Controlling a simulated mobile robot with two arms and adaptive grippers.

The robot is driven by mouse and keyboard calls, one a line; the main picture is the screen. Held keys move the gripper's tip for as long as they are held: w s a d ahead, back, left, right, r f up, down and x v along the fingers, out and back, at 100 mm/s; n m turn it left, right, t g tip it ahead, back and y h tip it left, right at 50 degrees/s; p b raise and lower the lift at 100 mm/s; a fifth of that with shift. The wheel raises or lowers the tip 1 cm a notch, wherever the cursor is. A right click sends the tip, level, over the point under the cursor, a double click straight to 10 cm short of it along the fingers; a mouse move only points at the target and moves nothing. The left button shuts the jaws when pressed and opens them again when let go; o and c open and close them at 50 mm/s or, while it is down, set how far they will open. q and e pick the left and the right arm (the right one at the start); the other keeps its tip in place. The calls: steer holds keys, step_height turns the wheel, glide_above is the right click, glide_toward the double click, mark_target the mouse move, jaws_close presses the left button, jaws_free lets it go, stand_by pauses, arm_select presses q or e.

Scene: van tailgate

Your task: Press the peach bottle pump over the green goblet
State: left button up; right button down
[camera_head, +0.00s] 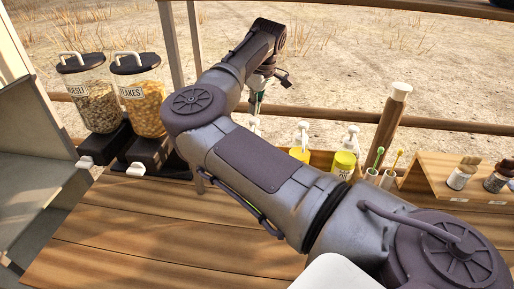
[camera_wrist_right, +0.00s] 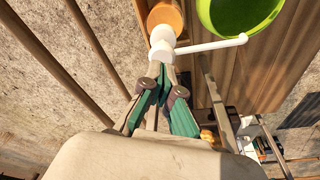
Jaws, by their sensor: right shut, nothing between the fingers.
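The peach bottle (camera_wrist_right: 165,15) shows at the top of the right wrist view, with a white pump head (camera_wrist_right: 162,42). Its long white spout (camera_wrist_right: 215,45) points right, with its tip over the near edge of the green goblet (camera_wrist_right: 238,14). My right gripper (camera_wrist_right: 168,78) is shut and empty, its green fingers close to the pump head; I cannot tell whether they touch it. In the head view my right gripper (camera_head: 257,100) points down beyond my arm, which hides much of the counter. I cannot make out the goblet there. My left gripper is not in view.
Yellow pump bottles (camera_head: 345,164) stand right of my gripper, near a tall wooden bottle (camera_head: 391,125) and cups with brushes (camera_head: 380,175). Cereal dispensers (camera_head: 137,95) stand at the left. The wooden counter (camera_head: 150,235) is clear at front left.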

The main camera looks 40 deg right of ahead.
mark_target(254, 120)
steer(key=shift+s+f+b, duration=0.1)
steer(key=shift+f+b, duration=1.25)
steer(key=shift+f, duration=0.4)
steer(key=shift+a, duration=0.1)
steer(key=shift+r+p, duration=0.75)
steer(key=shift+r, duration=0.9)
steer(key=shift+f, duration=0.1)
